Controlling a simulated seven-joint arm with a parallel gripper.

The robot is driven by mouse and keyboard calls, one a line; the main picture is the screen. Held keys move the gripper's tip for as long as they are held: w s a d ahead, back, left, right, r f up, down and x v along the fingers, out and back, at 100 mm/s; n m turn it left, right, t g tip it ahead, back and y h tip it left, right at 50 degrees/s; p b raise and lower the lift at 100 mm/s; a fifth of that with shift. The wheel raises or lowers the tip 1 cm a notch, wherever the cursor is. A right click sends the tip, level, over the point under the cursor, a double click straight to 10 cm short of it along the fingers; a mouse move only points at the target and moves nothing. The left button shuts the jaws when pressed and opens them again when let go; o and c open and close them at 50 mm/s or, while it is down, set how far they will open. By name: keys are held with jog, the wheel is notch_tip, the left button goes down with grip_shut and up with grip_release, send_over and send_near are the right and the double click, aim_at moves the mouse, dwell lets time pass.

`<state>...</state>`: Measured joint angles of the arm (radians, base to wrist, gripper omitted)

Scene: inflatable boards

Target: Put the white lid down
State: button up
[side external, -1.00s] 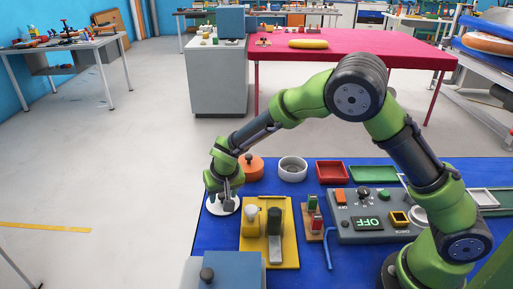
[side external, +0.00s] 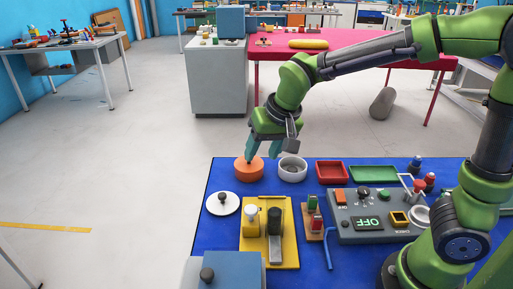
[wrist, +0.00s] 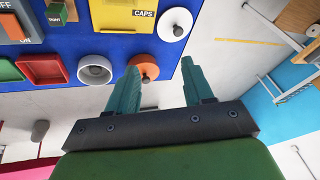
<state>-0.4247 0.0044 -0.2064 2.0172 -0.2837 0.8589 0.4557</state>
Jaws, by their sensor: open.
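The white lid (side external: 222,204) is a flat disc with a dark knob. It lies on the blue tabletop (side external: 215,240) near its left edge, apart from my gripper. It also shows in the wrist view (wrist: 174,26). My gripper (side external: 263,155) is open and empty, with its teal fingers above and behind the orange lid (side external: 248,172), between it and the white bowl (side external: 292,170). I cannot tell whether the fingers touch the orange lid.
A yellow board (side external: 283,249) with a white knob and dark lever stands right of the white lid. A red tray (side external: 332,172), a green tray (side external: 374,174) and a grey control panel (side external: 378,225) showing OFF are further right. A blue box (side external: 228,272) is at the front.

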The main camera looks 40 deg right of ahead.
jog(key=s+d+r+t, duration=0.1)
jog(key=s+d+r, duration=0.1)
jog(key=s, duration=0.5)
jog(key=s+d+r+t+y, duration=0.1)
jog(key=s+d+r, duration=0.1)
jog(key=s, duration=0.6)
jog(key=shift+d+r+n+t+y, duration=0.2)
jog(key=shift+d+n+t+y, duration=0.1)
jog(key=shift+n+t, duration=0.1)
